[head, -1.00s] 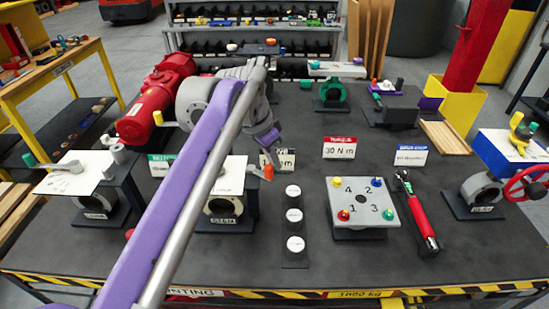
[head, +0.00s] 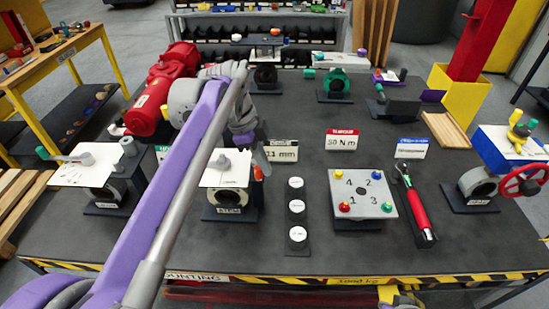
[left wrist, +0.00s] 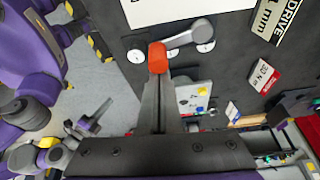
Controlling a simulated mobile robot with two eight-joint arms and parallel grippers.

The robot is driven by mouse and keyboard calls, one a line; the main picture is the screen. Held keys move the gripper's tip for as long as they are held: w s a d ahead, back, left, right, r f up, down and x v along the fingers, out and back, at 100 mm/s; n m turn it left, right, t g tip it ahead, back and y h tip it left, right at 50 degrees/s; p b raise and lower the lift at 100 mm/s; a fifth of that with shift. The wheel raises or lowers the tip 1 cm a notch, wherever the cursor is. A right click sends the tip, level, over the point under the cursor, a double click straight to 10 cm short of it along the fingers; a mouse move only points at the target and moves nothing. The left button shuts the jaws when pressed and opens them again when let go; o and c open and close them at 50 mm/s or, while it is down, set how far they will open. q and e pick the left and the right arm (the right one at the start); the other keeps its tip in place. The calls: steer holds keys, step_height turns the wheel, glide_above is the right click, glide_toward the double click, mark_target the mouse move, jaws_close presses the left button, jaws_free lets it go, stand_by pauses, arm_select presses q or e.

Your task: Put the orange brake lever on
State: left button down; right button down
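The orange brake lever (left wrist: 187,39) is a grey arm with an orange end and a round grey hub. My left gripper (left wrist: 157,72) is shut on the orange end, and the hub points up and right in the left wrist view. In the head view my left gripper (head: 258,160) and the orange end are at the right edge of a white-topped valve stand (head: 230,178), above the table. My left arm hides part of that stand. What looks like my right gripper (head: 398,298) shows at the bottom edge; its fingers are unclear.
Three white discs (head: 297,207) stand in a column right of the stand. A numbered plate (head: 372,205) and a red torque wrench (head: 417,210) lie farther right. Small signs (head: 342,140) stand behind. Another white-topped stand (head: 85,172) is at the left.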

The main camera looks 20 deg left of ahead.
arm_select(q)
steer(key=shift+a, duration=0.1)
steer(key=shift+w, duration=0.1)
arm_select(e)
steer(key=shift+r, duration=0.15)
arm_select(q)
steer(key=shift+w, duration=0.7)
arm_select(e)
steer(key=shift+w+r, duration=0.15)
steer(key=shift+r, duration=0.1)
arm_select(q)
steer(key=d+p, duration=0.1)
steer(key=d, duration=0.3)
steer(key=v, duration=1)
steer(key=shift+w+p, duration=0.3)
steer(key=shift+p, duration=0.1)
arm_select(e)
steer(key=shift+w+d+r, duration=0.15)
steer(key=shift+r, duration=0.4)
steer(key=shift+w+d+r, duration=0.1)
steer(key=shift+r, duration=0.4)
